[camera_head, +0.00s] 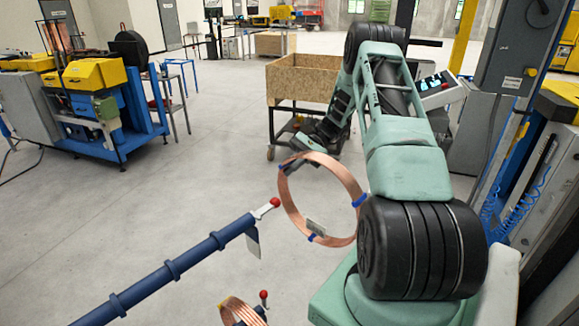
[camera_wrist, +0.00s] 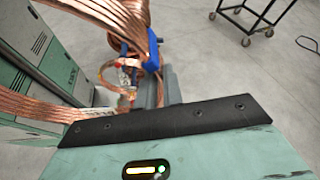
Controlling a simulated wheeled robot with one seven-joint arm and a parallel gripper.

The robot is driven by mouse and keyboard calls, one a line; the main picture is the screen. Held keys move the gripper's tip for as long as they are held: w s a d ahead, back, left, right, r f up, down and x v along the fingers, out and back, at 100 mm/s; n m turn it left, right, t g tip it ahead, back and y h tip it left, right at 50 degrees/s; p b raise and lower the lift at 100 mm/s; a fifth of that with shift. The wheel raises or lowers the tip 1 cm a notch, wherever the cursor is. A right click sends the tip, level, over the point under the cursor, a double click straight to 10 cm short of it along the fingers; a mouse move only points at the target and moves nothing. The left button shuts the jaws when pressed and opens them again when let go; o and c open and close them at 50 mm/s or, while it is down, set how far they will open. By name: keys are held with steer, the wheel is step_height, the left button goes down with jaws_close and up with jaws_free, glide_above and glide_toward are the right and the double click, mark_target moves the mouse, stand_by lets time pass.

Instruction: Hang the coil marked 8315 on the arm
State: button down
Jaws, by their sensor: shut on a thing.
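A copper coil (camera_head: 288,203) with blue ties and a small grey tag hangs upright from my gripper (camera_head: 291,165), which is shut on its upper left rim. The tag's number is too small to read. In the wrist view the coil (camera_wrist: 120,18) and a blue tie lie by my gripper's fingers (camera_wrist: 154,88). A blue arm (camera_head: 190,259) with a red ball tip and a hanging plate reaches in from the lower left. Its tip is close to the coil's left side in the head view; I cannot tell the gap in depth.
Another copper coil (camera_head: 238,308) sits near a second red ball tip (camera_head: 264,294) at the bottom edge, mostly cut off. A wooden box cart (camera_head: 300,82) stands behind my arm. A blue-framed machine (camera_head: 95,95) stands far left. The floor between is clear.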

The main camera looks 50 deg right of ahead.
steer(key=w+a+f+b, duration=0.1)
steer(key=a+f+b, duration=0.1)
steer(key=a, duration=2.4)
steer(key=shift+w+a+f, duration=0.2)
steer(key=shift+a+f, duration=0.1)
steer(key=shift+a, duration=0.1)
stand_by(1.2)
stand_by(0.4)
steer(key=c, duration=1.5)
jaws_free()
steer(key=shift+o, duration=0.2)
steer(key=shift+d, duration=0.1)
steer(key=b+v, duration=0.5)
steer(key=v, duration=1.2)
